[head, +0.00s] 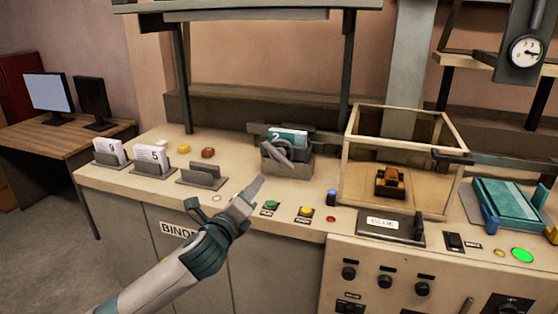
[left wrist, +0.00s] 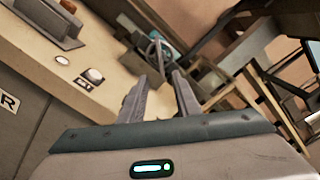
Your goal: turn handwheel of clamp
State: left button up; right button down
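The clamp (head: 287,164) is a grey block on the bench top, with a grey handwheel (head: 278,151) on its front. A teal piece marked 2 (head: 289,136) stands in the clamp behind the wheel. The handwheel also shows in the left wrist view (left wrist: 157,47), beyond my fingertips. My left gripper (head: 257,183) is over the front part of the bench, in front and to the left of the clamp, apart from the wheel. In the left wrist view (left wrist: 158,80) its two fingers are apart with nothing between them. My right gripper is not in view.
Card holders (head: 151,157) stand on the left of the bench. Green (head: 271,205) and yellow (head: 306,211) buttons sit near the front edge below the clamp. A glass-sided case (head: 350,150) stands to the right. A shelf (head: 250,14) overhangs the back.

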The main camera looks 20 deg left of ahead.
pick_arm(q)
jog(key=shift+w, duration=0.1)
jog(key=p, duration=0.4)
send_near(276, 156)
jog(key=w, duration=0.5)
jog(key=shift+w+d+r, duration=0.1)
jog(key=shift+w, duration=1.15)
jog(key=shift+c, duration=0.6)
grip_shut()
